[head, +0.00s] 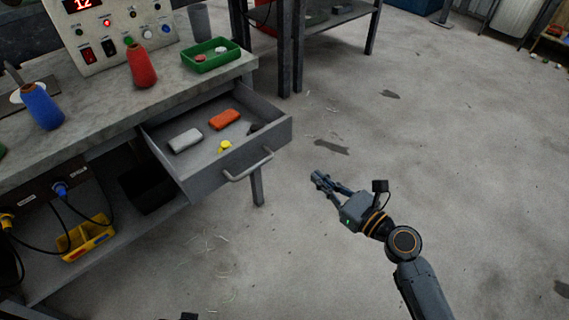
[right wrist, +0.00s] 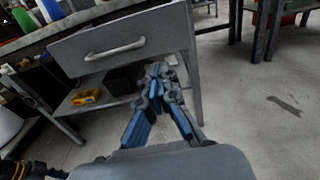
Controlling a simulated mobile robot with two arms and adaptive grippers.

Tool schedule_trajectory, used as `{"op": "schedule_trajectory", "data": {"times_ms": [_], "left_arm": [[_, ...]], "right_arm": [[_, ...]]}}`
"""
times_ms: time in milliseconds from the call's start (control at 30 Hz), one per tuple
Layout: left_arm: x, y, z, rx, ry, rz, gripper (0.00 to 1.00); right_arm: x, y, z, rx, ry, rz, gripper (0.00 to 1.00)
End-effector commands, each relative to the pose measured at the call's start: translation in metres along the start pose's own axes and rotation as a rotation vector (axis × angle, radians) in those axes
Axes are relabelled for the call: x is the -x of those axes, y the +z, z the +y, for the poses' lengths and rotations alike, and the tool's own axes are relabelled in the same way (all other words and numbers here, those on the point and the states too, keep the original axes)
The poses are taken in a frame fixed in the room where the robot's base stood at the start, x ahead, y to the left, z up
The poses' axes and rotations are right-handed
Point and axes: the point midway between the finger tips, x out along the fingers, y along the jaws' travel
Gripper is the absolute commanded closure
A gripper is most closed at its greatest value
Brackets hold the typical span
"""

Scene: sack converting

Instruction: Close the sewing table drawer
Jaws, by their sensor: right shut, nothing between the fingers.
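The sewing table drawer (head: 238,147) is grey and stands pulled out from under the tabletop. Its curved bar handle (head: 249,165) is on the front panel. Inside lie a white block (head: 185,140), an orange block (head: 225,119), a small yellow item (head: 225,146) and a dark item. My right gripper (head: 320,180) is shut and empty, to the right of the drawer front and apart from it. In the right wrist view the drawer front (right wrist: 150,38) and handle (right wrist: 115,50) show beyond the gripper (right wrist: 157,75). My left gripper is not clearly seen.
The sewing table top (head: 110,105) holds a control box (head: 110,30), red (head: 141,66) and blue (head: 42,106) thread cones and a green tray (head: 211,57). A yellow bin (head: 85,236) sits on the lower shelf. The floor on the right is mostly clear.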

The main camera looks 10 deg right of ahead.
Motion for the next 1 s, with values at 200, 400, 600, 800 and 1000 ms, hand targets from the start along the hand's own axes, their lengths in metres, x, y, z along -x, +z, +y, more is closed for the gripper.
{"op": "schedule_trajectory", "data": {"times_ms": [200, 400, 600, 800, 1000], "left_arm": [[0.0, 0.0, 0.0, 0.0, -0.001, 0.001, 0.38], [-0.004, 0.002, 0.0, 0.0, 0.0, -0.001, 0.38], [0.0, -0.001, 0.0, 0.0, 0.0, 0.003, 0.38], [0.011, -0.007, -0.001, 0.002, -0.001, 0.011, 0.38], [0.018, -0.011, -0.001, 0.002, -0.002, 0.014, 0.38]], "right_arm": [[-0.013, 0.012, 0.002, -0.042, 0.011, -0.031, 1.0], [-0.052, 0.013, 0.002, -0.039, 0.011, -0.03, 1.0], [-0.095, 0.012, 0.003, -0.038, 0.01, -0.028, 1.0], [-0.126, 0.012, 0.003, -0.037, 0.01, -0.026, 1.0], [-0.139, 0.012, 0.004, -0.038, 0.011, -0.025, 1.0]]}}
